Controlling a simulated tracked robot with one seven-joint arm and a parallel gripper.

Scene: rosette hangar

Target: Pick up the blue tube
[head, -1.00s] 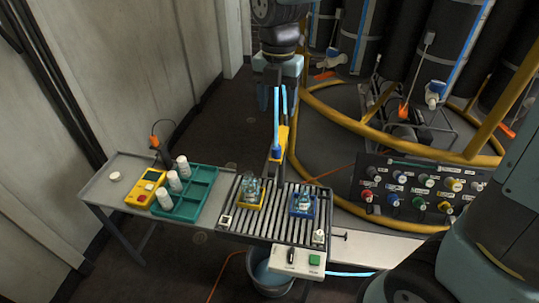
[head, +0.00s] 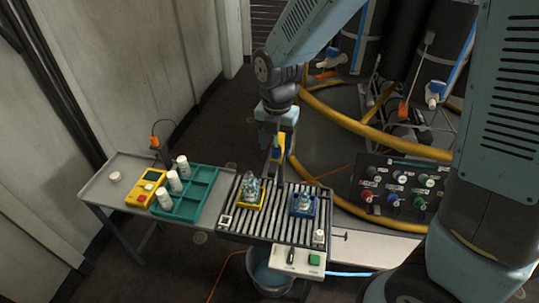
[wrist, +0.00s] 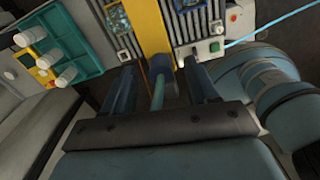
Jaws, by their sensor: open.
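The blue tube (wrist: 158,92) shows in the wrist view as a thin, upright bluish length between my two fingers. Its end meets a dark blue holder (wrist: 161,63) on a yellow post (wrist: 153,28). My gripper (wrist: 162,72) is open, with one finger on each side of the tube and a gap to each. In the head view my gripper (head: 276,132) is over the yellow-and-blue holder (head: 277,152) behind the slatted conveyor, and hides most of the tube there.
A yellow tray (head: 238,202) and a blue tray (head: 292,213) with glassware stand on the roller conveyor (head: 272,226). A teal rack (head: 207,178) with white bottles is at left. Yellow hoses (head: 345,128) and a connector panel (head: 373,190) are at right.

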